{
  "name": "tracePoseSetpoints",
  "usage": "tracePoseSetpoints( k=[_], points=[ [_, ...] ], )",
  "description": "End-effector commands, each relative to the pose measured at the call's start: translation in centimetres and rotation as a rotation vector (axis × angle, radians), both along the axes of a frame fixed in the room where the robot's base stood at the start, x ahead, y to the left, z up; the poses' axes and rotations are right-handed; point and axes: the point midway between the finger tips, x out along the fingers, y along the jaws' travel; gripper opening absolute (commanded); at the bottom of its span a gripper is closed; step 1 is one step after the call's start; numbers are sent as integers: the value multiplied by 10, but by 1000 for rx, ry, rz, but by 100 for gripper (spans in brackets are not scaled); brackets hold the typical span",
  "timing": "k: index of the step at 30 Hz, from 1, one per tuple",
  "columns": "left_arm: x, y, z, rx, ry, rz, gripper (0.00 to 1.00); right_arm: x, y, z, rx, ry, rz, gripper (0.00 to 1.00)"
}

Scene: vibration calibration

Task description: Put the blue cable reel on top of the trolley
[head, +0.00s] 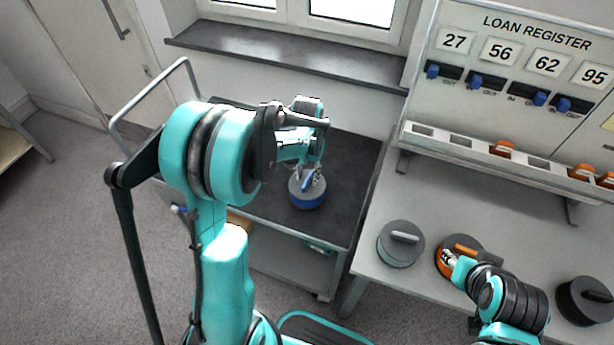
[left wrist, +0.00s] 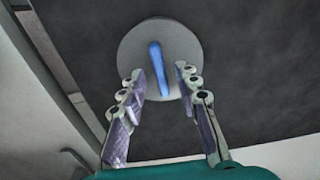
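The blue cable reel (head: 307,200) has a grey top, a blue rim and a blue bar handle. It sits on the dark top of the trolley (head: 347,165), and it also shows in the left wrist view (left wrist: 158,58). My left gripper (head: 308,177) is just above the reel. In the left wrist view the left gripper's fingers (left wrist: 160,82) are spread apart, with the blue handle free between and ahead of them. My right gripper (head: 449,258) is at an orange reel (head: 443,268) on the table; its grip is too small to judge.
The grey table (head: 400,290) right of the trolley also bears a grey reel (head: 400,244) and a black reel (head: 585,300). Behind it stands a loan register board (head: 520,70) with a slotted shelf. The trolley top has free room around the blue reel.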

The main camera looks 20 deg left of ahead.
Motion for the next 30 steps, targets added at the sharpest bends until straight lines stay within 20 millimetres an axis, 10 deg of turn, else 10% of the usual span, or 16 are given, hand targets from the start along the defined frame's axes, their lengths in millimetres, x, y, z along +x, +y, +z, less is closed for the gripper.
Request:
tracePoseSetpoints(
  k=[9, 19, 30],
  points=[
    [0, 0, 74, 0, 0, 0, 32, 0, 0, 29, 0, 0, 0, 40],
    [-5, -3, 109, 2, -16, -2, 32, 0, 0, 37, 0, 0, 0, 40],
    [-86, -43, 168, 27, -307, -31, 32, 0, 0, 36, 0, 0, 0, 40]
  ],
)
